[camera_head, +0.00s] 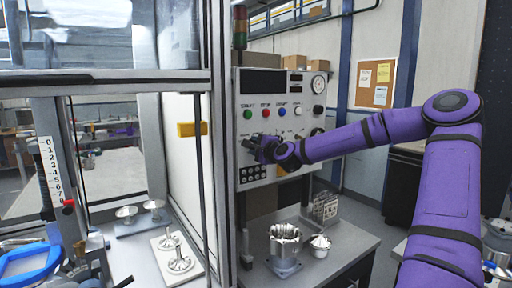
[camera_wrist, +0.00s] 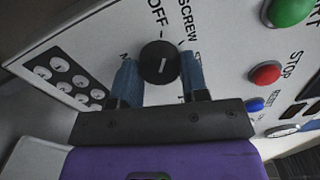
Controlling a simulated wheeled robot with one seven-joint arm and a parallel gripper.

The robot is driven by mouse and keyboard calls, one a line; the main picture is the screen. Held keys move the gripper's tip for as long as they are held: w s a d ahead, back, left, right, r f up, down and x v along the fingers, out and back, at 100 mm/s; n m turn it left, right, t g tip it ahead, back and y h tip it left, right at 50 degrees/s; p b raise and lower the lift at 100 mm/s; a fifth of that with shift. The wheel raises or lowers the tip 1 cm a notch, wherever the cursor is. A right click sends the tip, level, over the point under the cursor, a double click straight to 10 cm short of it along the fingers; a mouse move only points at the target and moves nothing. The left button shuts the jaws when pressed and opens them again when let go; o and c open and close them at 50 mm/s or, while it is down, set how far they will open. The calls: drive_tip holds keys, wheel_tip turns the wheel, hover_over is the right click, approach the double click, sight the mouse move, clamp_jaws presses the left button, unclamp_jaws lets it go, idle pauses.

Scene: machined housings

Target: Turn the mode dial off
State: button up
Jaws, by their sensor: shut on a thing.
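The mode dial (camera_wrist: 153,54) is a round black knob with a short white line on its face, on the light grey control panel (camera_wrist: 95,35). The line runs nearly up and down in the wrist view. The label OFF is printed just above the dial, and SCREW stands to the upper right; other labels are partly hidden by the fingers. My gripper (camera_wrist: 158,68) has its two blue fingers on either side of the dial, shut on it. In the head view my gripper (camera_head: 252,147) is at the panel's lower left and hides the dial.
A red STOP button (camera_wrist: 265,74), a green button (camera_wrist: 288,10) and a blue button (camera_wrist: 254,105) lie to the right of the dial. A block of several round sockets (camera_wrist: 68,75) lies left. Below the panel, a bench (camera_head: 335,245) holds a metal housing (camera_head: 285,248).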

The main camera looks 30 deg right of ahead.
drive_tip(key=shift+n, duration=1.1)
drive_tip(key=o, duration=0.9)
drive_tip(key=s, duration=1)
drive_tip(key=shift+s+d, duration=0.2)
drive_tip(key=shift+s, duration=0.2)
